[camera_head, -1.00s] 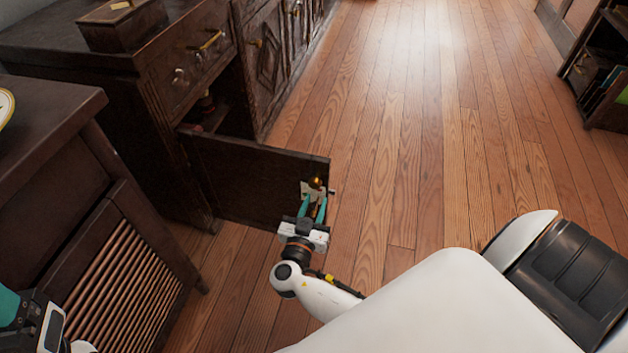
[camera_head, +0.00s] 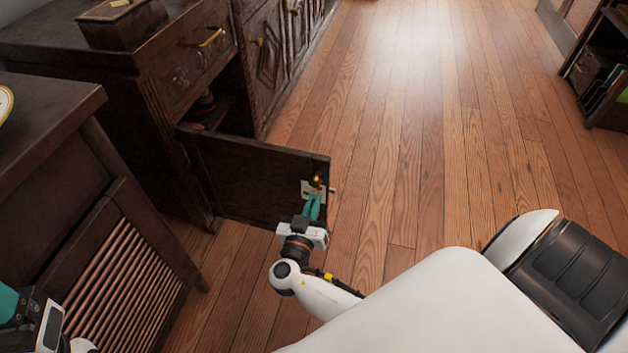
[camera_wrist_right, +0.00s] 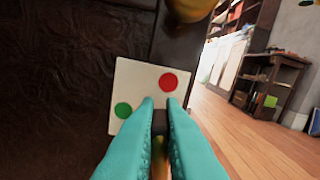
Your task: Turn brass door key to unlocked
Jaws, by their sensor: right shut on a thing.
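The cabinet door (camera_head: 250,175) stands open. Near its free edge is a pale lock plate (camera_head: 308,187), with a green dot and a red dot in the right wrist view (camera_wrist_right: 145,85). A brass knob (camera_head: 317,179) sits just above it. My right gripper (camera_head: 313,203) is at the plate, its teal fingers shut on the brass door key (camera_wrist_right: 160,153), which shows only as a sliver between them. The fingertips hide most of the key, so its turn angle is unclear. My left gripper (camera_head: 12,305) is partly in view at the bottom left; its jaws cannot be made out.
A small bolt (camera_head: 332,189) sticks out from the door's edge. The dark cabinet (camera_head: 120,95) with a drawer stands behind the door. A slatted cabinet (camera_head: 120,275) is at the left. Wooden floor (camera_head: 420,150) is clear to the right. A shelf (camera_head: 600,85) stands at the far right.

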